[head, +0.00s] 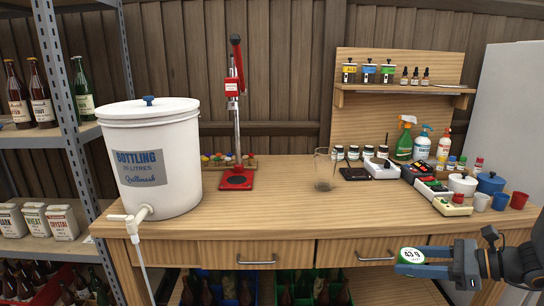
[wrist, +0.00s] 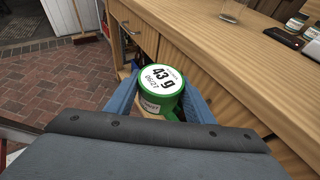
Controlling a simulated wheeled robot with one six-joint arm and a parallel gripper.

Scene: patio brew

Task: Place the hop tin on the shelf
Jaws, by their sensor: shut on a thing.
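The hop tin (head: 412,255) is green with a white round lid label reading 43 g. In the wrist view the tin (wrist: 162,92) sits upright between my two blue fingers. My gripper (head: 420,268) is shut on it, in front of the bench's right drawer, below the bench top. The gripper (wrist: 158,105) hides the tin's lower sides. A small wooden shelf (head: 440,90) is fixed to the back panel above the bench, far above and behind my gripper.
Three clip-top jars (head: 368,73) and several dropper bottles (head: 414,76) stand on the shelf; its right end is bare. Below it are spray bottles (head: 405,142), a scale (head: 381,168) and cups (head: 500,200). A glass beaker (head: 324,170) stands mid-bench. A bottling bucket (head: 150,190) stands left.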

